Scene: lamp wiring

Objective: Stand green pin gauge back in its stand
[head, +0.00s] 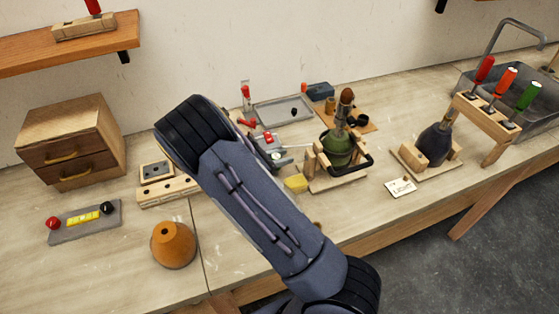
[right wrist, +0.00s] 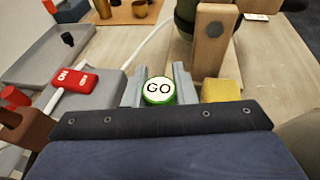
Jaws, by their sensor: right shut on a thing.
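The green pin gauge (right wrist: 158,91) shows in the right wrist view as a round green-rimmed cap with a white face reading GO. My right gripper (right wrist: 157,88) is shut on it, one grey finger on each side. The gauge's lower part is hidden. In the head view my right arm covers much of the middle of the bench, and the gauge cannot be made out there. A brown block (right wrist: 22,128) with a red cap beside it shows at the left edge of the wrist view; I cannot tell whether it is the stand. My left gripper is not in view.
A grey box with a red ON/OFF switch (right wrist: 74,80) lies left of the gripper, a yellow block (right wrist: 220,91) right. A wooden cradle holds a green lamp body (head: 338,150). An orange cone (head: 173,245) and a holed wooden block (head: 168,192) stand left of my arm.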

